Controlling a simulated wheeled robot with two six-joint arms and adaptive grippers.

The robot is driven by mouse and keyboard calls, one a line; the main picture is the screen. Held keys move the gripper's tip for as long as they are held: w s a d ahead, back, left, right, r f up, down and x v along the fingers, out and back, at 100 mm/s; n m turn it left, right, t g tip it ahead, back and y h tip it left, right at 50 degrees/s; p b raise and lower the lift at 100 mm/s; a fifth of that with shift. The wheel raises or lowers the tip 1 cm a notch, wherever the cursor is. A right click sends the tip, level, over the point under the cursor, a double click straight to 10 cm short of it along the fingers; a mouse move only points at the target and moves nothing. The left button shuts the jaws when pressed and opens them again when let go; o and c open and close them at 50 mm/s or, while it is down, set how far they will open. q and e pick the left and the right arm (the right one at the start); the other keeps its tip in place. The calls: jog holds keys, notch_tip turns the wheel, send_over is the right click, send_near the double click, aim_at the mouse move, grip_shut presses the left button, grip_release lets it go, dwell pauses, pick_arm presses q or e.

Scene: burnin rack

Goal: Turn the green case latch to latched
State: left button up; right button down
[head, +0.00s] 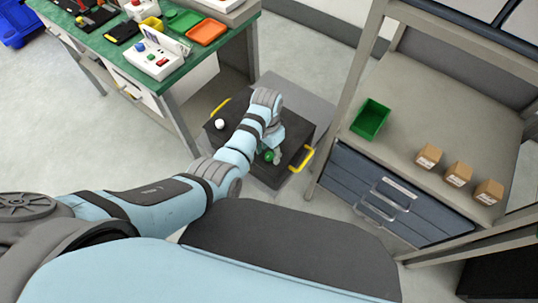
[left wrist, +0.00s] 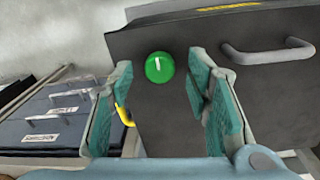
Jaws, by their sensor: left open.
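The green case latch (left wrist: 159,67) is a round green knob with a short white mark, which stands nearly upright in the left wrist view. It sits on the face of a dark case (left wrist: 160,115). In the head view the latch (head: 268,156) shows beside my left gripper (head: 274,154), low on the dark case (head: 238,108). My left gripper (left wrist: 160,72) is open, with its two fingers on either side of the latch in the left wrist view. Gaps show between latch and fingers; its exact depth is unclear. My right gripper is not in view.
The case has yellow handles (head: 301,160), a white knob (head: 220,124) and a grey bar handle (left wrist: 268,52). A green-topped bench (head: 135,75) stands left. A shelf unit with drawers (head: 385,195), a green bin (head: 370,119) and small boxes (head: 458,174) stands right.

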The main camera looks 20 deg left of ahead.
pick_arm(q)
jog(key=shift+f, duration=0.45)
grip_shut()
